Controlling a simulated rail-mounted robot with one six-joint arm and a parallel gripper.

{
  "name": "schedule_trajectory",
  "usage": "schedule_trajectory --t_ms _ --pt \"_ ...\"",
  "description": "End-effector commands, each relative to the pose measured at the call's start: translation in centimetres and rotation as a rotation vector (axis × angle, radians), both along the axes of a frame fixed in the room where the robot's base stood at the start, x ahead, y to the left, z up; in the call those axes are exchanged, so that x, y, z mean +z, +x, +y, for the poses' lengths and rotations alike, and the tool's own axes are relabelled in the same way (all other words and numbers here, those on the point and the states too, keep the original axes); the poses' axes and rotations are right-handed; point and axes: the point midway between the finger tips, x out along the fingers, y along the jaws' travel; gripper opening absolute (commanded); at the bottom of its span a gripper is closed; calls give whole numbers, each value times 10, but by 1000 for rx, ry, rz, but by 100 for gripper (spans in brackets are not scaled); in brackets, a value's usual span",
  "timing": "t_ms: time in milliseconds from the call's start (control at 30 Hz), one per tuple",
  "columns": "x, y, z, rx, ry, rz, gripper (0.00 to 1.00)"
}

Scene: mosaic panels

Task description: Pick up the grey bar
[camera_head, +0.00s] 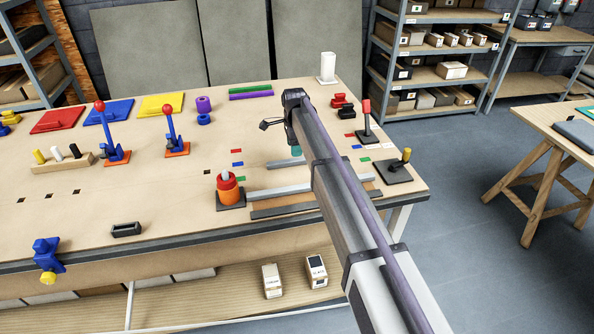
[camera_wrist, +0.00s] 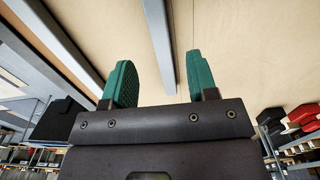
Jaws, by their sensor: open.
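Light grey bars lie on the wooden workbench. In the head view, one grey bar (camera_head: 286,164) lies beside my gripper (camera_head: 296,151), partly hidden behind it and my arm. A second grey bar (camera_head: 275,191) lies nearer the front edge, also partly covered by my arm. In the wrist view, my gripper (camera_wrist: 160,85) is open with green pads apart and nothing held. One grey bar (camera_wrist: 158,40) runs lengthwise in line with the gap between the pads. Another grey bar (camera_wrist: 62,42) runs to the left, outside the fingers. I cannot tell the exact height above the bench.
An orange and red ring stack (camera_head: 229,191) stands to the left. A dark base with a yellow-topped peg (camera_head: 395,171) and a red-topped lever (camera_head: 366,122) stand to the right. The bench middle is mostly clear.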

Motion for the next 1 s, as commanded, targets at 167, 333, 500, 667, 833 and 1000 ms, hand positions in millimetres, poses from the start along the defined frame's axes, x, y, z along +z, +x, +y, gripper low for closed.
schedule_trajectory --t_ms 167,333,500,667,833,1000 --pt "-8 0 0 0 0 0 53" --pt "-37 1 -1 0 0 0 53" --pt "-62 1 -2 1 0 0 53" --pt "-58 1 -1 1 0 0 53" --pt "-57 1 -1 1 0 0 43" --pt "-57 1 -1 1 0 0 26"
